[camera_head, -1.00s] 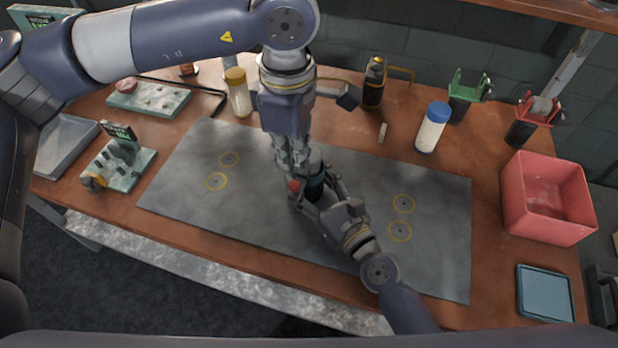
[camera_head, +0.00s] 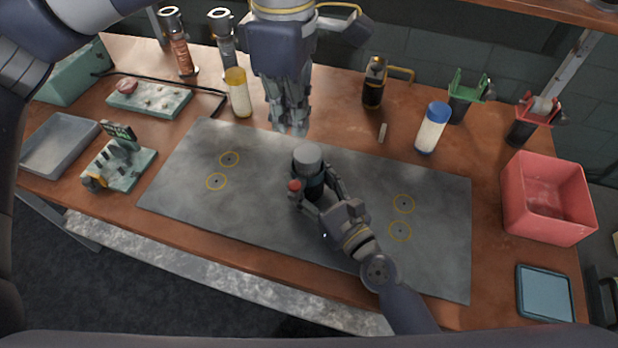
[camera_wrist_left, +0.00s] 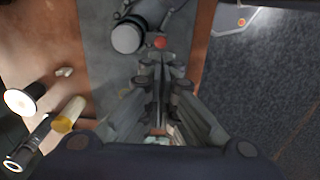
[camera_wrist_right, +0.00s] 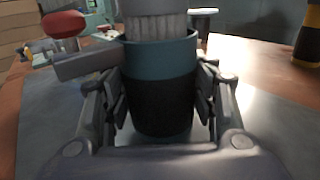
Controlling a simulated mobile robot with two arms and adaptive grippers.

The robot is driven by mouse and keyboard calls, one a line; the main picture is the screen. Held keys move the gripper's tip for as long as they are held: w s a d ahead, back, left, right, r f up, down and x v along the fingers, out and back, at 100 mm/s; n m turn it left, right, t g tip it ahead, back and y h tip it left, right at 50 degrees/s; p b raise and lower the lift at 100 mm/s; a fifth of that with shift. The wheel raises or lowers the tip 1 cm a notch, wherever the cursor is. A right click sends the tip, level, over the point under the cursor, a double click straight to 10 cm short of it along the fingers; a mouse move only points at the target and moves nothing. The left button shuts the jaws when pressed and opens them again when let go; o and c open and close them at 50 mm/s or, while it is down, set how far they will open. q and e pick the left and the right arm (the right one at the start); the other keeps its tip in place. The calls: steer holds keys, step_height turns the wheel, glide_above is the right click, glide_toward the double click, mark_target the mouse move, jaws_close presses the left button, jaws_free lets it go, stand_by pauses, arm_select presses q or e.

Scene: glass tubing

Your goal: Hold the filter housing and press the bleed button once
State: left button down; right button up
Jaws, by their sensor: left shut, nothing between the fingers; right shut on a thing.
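The filter housing (camera_head: 307,158) stands upright on the grey mat, with a light grey cap and a dark body. Its red bleed button (camera_head: 294,186) sits on a side arm at its left. My right gripper (camera_head: 320,199) is shut around the housing's body, and the right wrist view shows a finger on each side of the dark and teal cylinder (camera_wrist_right: 162,88). My left gripper (camera_head: 290,130) is shut and empty, above and behind the housing, apart from it. The left wrist view shows the cap (camera_wrist_left: 127,38) and red button (camera_wrist_left: 160,43) beyond the closed fingertips.
The grey mat (camera_head: 420,265) is otherwise clear. Behind it stand a yellow-capped bottle (camera_head: 239,95), a dark canister (camera_head: 374,85) and a blue-capped bottle (camera_head: 432,128). A red bin (camera_head: 547,200) is at right, and a small green rack (camera_head: 120,165) at left.

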arm_select(q)
step_height(320, 180, up, 5)
steer(key=shift+r, duration=0.2)
arm_select(e)
steer(key=o, duration=1.2)
steer(key=v, duration=1.2)
steer(key=shift+s+a+f, duration=0.1)
